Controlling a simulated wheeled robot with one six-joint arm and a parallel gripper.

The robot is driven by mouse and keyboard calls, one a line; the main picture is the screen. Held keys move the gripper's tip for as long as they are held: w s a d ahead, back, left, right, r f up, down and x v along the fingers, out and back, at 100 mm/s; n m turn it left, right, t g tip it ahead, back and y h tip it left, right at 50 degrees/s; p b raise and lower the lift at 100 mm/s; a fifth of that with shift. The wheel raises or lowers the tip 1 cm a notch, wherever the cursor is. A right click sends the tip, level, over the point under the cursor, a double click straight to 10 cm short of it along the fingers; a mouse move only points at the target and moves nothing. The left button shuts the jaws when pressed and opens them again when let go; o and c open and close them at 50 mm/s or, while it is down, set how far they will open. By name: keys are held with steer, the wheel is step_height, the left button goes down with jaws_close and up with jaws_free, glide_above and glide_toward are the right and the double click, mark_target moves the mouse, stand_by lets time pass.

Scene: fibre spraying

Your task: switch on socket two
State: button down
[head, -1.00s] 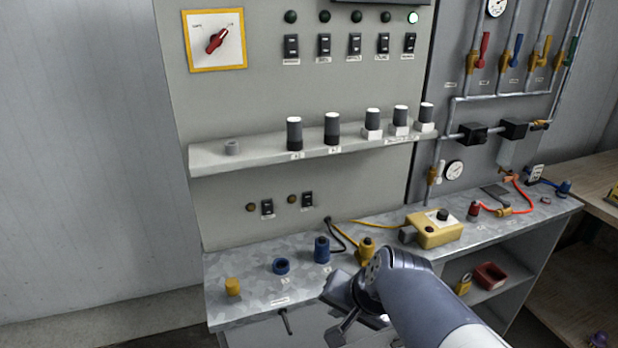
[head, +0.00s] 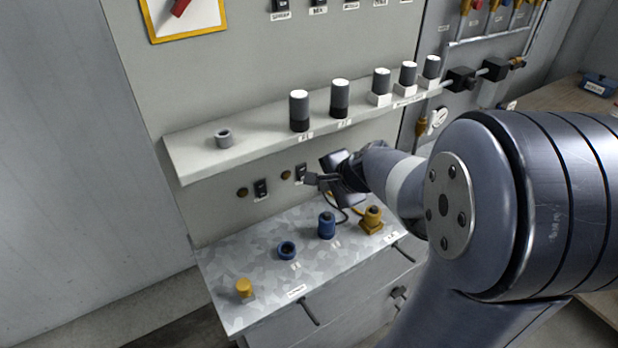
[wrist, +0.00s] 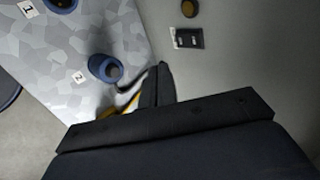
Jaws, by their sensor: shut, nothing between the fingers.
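Two small black switches sit on the grey panel below the shelf, a left one (head: 261,189) and a right one (head: 301,173). Each has a dull brown lamp to its left; the right lamp (head: 286,175) looks unlit. My gripper (head: 309,180) is shut and empty, its tips close beside the right switch; contact cannot be told. The wrist view shows a switch (wrist: 187,38) just beyond the fingertips (wrist: 162,68), with a lamp (wrist: 189,8) above it. The blue fitting labelled 2 (head: 326,226) stands on the bench below; the switch labels are unreadable.
A shelf (head: 222,157) with several dark cylinders juts out above the switches. On the metal bench (head: 240,312) are a blue ring (head: 286,250), a yellow cap (head: 244,287) and a yellow fitting (head: 372,220). My arm covers the bench's right part.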

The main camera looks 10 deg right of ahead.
steer(key=w+a+f+p, duration=0.1)
steer(key=w+a+f, duration=0.1)
steer(key=w, duration=0.4)
steer(key=shift+w+f, duration=0.3)
steer(key=shift+f, duration=0.6)
steer(key=shift+a+f+b, duration=0.1)
steer(key=shift+f+b, duration=0.05)
steer(key=shift+b, duration=0.25)
steer(key=b, duration=0.3)
steer(key=shift+w+f+t, duration=0.2)
steer(key=shift+f+t, duration=0.05)
steer(key=shift+t, duration=0.05)
steer(key=t+y+b, duration=0.1)
steer(key=t+b, duration=0.1)
steer(key=b, duration=0.9)
steer(key=shift+f, duration=0.1)
steer(key=b, duration=0.3)
steer(key=shift+t, duration=0.4)
